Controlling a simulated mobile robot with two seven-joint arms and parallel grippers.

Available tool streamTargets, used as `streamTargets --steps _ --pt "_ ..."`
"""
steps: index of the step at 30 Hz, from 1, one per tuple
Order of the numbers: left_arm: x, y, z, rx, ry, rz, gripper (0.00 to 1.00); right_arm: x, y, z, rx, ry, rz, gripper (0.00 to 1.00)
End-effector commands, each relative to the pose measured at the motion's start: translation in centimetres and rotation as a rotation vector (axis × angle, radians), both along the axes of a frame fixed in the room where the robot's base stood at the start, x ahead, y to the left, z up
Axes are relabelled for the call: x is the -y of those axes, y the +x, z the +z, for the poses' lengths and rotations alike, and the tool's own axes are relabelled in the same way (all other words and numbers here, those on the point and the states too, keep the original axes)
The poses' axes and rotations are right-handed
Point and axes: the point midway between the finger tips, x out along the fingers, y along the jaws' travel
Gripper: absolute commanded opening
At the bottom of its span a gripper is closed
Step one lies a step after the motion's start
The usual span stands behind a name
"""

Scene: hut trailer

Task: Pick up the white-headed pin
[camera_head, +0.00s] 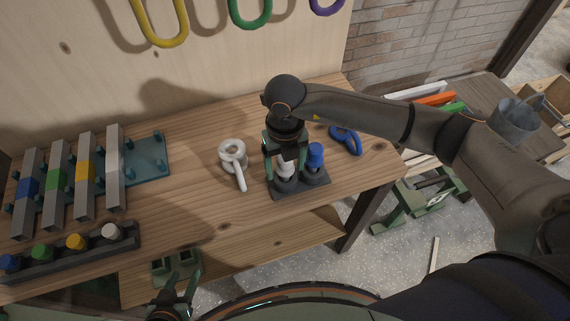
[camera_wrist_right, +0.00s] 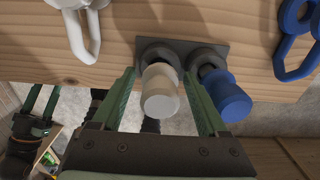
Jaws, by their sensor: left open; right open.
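A white-headed pin (camera_head: 286,168) stands upright in a dark two-socket base on the wooden bench; its head (camera_wrist_right: 160,92) is large in the right wrist view. My right gripper (camera_wrist_right: 160,76) is open above the base, with one green finger on each side of the white head, and contact cannot be seen. A blue-headed pin (camera_head: 315,156) stands in the other socket, just outside the right finger in the wrist view (camera_wrist_right: 226,95). My left gripper (camera_head: 176,272) is open and empty near the bench's front edge, low on the left.
A white shackle-like piece (camera_head: 233,160) and a blue one (camera_head: 346,140) lie beside the base (camera_head: 318,188). At left are a dark rack (camera_head: 70,258) with coloured tops, one white, and several grey bars (camera_head: 116,170). Hooks hang on the back wall.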

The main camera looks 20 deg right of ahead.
Motion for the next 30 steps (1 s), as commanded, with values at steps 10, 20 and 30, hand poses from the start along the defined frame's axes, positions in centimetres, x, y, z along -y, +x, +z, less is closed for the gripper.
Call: streamTargets --steps 10,20,30 --pt "0.00 -0.01 -0.03 0.000 -0.001 0.001 0.50 -0.02 0.01 0.06 0.000 0.000 0.000 0.49" --pt "0.00 -0.03 -0.03 -0.001 -0.001 0.001 0.50 -0.01 0.01 0.09 0.000 0.000 0.000 0.12" --pt "0.00 -0.03 -0.02 -0.001 -0.001 0.001 0.50 -0.02 0.04 0.14 0.001 0.001 0.000 0.00"
